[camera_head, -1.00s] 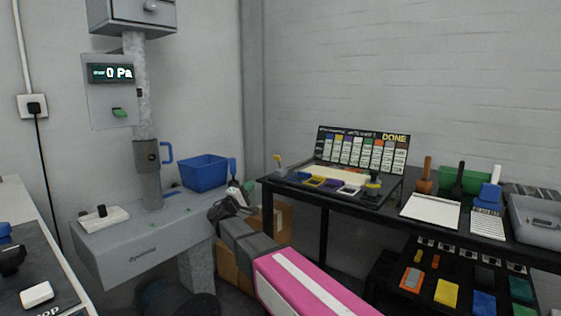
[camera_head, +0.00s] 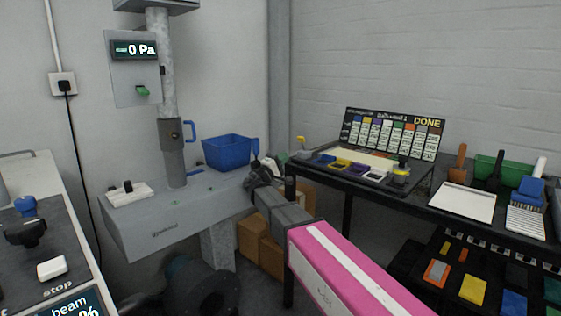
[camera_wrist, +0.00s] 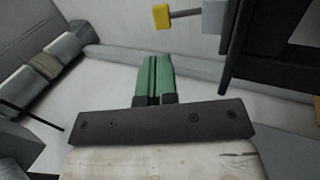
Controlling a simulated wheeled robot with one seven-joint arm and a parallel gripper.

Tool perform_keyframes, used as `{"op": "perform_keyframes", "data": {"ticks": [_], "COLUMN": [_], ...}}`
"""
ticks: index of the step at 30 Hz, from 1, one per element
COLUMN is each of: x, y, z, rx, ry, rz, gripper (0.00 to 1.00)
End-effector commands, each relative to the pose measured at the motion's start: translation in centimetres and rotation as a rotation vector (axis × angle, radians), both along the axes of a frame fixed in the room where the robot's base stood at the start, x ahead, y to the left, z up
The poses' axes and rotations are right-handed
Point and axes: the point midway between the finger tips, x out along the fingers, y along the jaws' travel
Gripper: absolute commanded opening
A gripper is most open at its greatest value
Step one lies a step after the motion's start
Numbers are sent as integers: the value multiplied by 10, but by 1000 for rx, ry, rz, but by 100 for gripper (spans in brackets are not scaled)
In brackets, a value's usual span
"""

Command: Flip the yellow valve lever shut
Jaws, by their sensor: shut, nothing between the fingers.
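The yellow valve lever (camera_head: 301,140) shows as a small knob at the left end of the dark table in the head view. In the wrist view the yellow knob (camera_wrist: 161,16) sits at the top on a thin dark stem that runs right to a grey part. My gripper (camera_wrist: 152,65) has green fingers, pressed together and empty. It lies below the knob in the wrist picture, apart from it. In the head view my gripper (camera_head: 283,157) is small and partly hidden by my wrist, just below left of the lever. The valve body is hard to make out.
The dark table (camera_head: 388,205) stands at the right with a colour board (camera_head: 392,135) and ink trays. A grey bench (camera_head: 165,220) with a blue bin (camera_head: 228,150) is at the left. Cardboard boxes (camera_head: 253,238) stand on the floor below my arm.

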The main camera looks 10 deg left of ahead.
Motion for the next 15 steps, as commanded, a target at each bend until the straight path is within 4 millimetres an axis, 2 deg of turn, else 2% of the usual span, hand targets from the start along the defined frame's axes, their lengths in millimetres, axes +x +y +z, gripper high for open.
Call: {"op": "perform_keyframes", "data": {"ticks": [6, 15], "x": [32, 62], "y": [-24, -48], "z": [18, 36], "rx": [0, 0], "ry": [-2, 0], "rz": [-3, -1], "gripper": [0, 0]}}
